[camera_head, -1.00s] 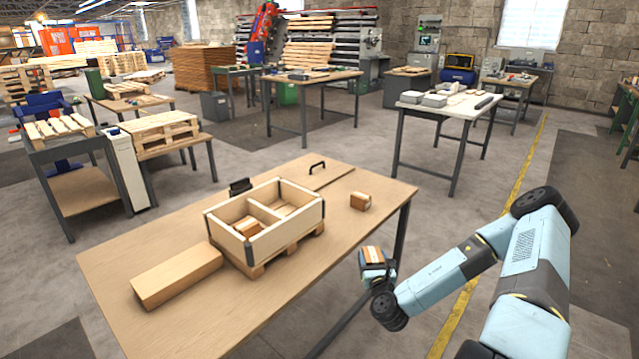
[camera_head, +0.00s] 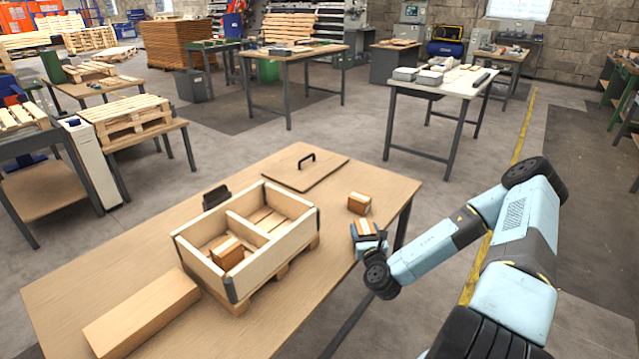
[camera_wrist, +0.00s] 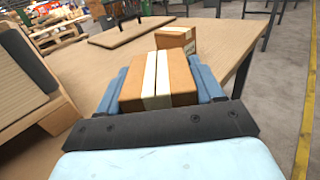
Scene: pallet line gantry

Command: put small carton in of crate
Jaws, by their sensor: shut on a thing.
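My gripper (camera_head: 369,240) is shut on a small brown carton (camera_wrist: 158,82) with a pale tape band. It holds the carton at the right edge of the wooden table, to the right of the crate. In the head view the held carton (camera_head: 365,227) is partly hidden by the fingers. The open wooden crate (camera_head: 283,238) has a divider making two compartments. Another small carton (camera_head: 228,254) lies in its near-left compartment; the far-right one looks empty. A third small carton (camera_head: 359,203) stands on the table just beyond my gripper, and shows in the wrist view (camera_wrist: 176,38).
The crate rests on a small pallet on the table (camera_head: 330,262). A long brown box (camera_head: 142,312) lies at front left. A flat wooden lid with a black handle (camera_head: 304,166) lies behind the crate, near a dark object (camera_head: 216,196). The crate's wall (camera_wrist: 28,75) fills the wrist view's left.

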